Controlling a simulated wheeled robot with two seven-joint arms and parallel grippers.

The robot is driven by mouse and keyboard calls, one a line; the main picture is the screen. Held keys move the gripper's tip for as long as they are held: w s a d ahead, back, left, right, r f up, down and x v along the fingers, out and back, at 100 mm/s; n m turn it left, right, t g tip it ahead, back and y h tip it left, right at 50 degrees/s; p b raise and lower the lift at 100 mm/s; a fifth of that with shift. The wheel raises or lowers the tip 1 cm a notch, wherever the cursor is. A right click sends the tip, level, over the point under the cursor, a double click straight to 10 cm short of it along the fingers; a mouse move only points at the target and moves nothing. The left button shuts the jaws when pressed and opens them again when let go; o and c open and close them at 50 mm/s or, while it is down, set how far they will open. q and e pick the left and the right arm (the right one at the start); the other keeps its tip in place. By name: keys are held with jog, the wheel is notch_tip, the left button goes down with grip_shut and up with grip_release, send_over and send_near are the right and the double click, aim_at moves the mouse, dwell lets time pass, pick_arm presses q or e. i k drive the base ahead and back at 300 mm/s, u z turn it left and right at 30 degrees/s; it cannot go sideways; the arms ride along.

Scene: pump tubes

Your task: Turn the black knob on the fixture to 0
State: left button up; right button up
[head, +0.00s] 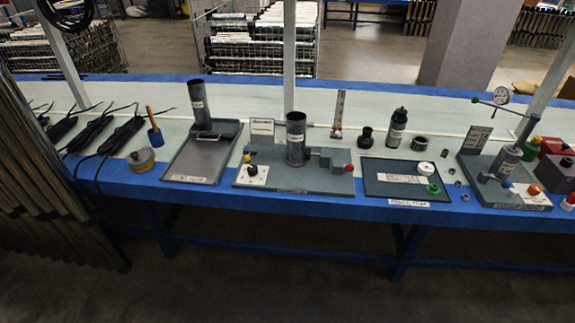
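A grey fixture (330,185) stands at the middle of the long table, with an upright metal tube (296,140) and a stepped grey block (328,158) on it. At its left end is a white plate (259,178). A small black knob (253,169) sits on this plate, just in front of a yellow button (247,158). The knob's pointer and any scale marks are too small to read. A red ball end (349,168) is at the fixture's right. Neither of my grippers shows in the head view.
A grey tray (190,177) with a second tube (196,104) lies left of the fixture. A dark mat (385,183) with a white ring and a green part lies right. Another fixture (505,190) stands farther right. The blue table edge (330,204) runs along the front.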

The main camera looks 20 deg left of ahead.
aim_at(253, 170)
jog(key=z, duration=0.35)
jog(key=i, duration=1.4)
jog(key=u, duration=2.45)
